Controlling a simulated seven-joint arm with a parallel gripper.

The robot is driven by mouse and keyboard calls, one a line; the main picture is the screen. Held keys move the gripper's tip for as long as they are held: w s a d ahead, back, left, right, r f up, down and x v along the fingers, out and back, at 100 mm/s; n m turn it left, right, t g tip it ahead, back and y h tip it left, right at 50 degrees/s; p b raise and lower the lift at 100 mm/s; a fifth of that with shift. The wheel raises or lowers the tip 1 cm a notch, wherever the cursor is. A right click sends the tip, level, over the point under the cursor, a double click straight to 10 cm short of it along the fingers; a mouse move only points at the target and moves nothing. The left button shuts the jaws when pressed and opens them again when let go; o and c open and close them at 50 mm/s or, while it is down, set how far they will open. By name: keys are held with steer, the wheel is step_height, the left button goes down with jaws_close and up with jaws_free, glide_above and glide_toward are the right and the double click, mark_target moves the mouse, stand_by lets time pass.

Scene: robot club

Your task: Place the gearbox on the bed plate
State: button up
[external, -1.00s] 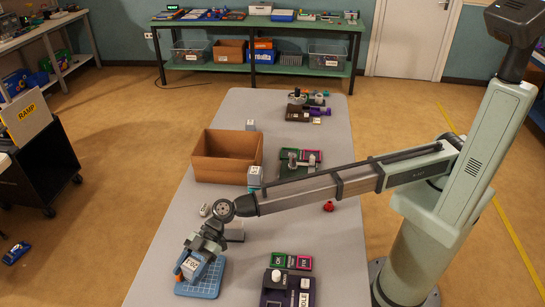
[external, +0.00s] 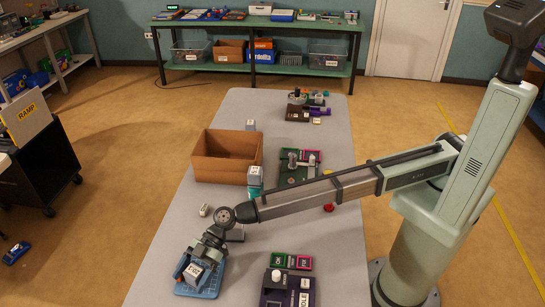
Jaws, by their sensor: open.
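A small grey-white box with a dark-marked label, which looks like the gearbox (external: 193,274), is at the blue gridded plate, likely the bed plate (external: 211,289), at the near left of the table. My gripper (external: 201,262) is open, with its fingers low around or just beside the box. The fingers partly hide the box and the plate's far side. I cannot tell whether the fingers touch the box, or whether its underside rests fully flat on the plate.
An open cardboard box (external: 227,157) stands further back, with a teal-and-white block (external: 255,177) at its near right corner. A dark purple fixture (external: 287,291) is right of the plate. A green board (external: 297,166) with parts lies beyond my arm. Grey table shows between them.

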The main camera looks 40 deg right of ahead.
mark_target(197, 266)
steer(key=shift+r, duration=0.1)
steer(key=v, duration=0.4)
steer(key=shift+d+r, duration=0.1)
steer(key=shift+d, duration=0.25)
step_height(197, 266, up, 7)
steer(key=shift+w, duration=0.2)
steer(key=shift+d+r, duration=0.1)
steer(key=shift+d, duration=0.05)
stand_by(0.3)
